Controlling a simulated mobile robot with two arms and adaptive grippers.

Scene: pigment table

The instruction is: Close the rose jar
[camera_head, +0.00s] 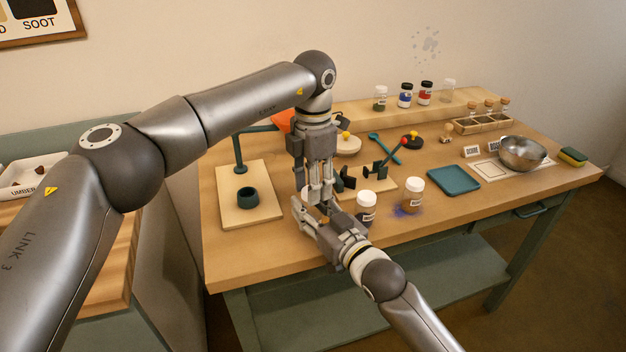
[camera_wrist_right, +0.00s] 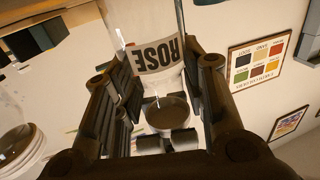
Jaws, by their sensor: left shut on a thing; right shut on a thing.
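The rose jar (camera_wrist_right: 158,55) shows in the right wrist view, with its white ROSE label upside down in that picture. It is between the fingers of my right gripper (camera_head: 322,222), which is shut on it above the table's front left part. A round brown face with a pale rim (camera_wrist_right: 167,114) shows at the jar's end. My left gripper (camera_head: 318,196) points straight down from above, its fingertips close over the right gripper. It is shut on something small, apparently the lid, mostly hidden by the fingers. I cannot tell whether the lid touches the jar.
Two white-capped jars (camera_head: 366,206) (camera_head: 412,195) stand just right of the grippers, with a purple stain beside one. A board with a dark green cup (camera_head: 248,196) is at left. A teal tray (camera_head: 453,179) and metal bowl (camera_head: 522,153) are at right. The front right tabletop is clear.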

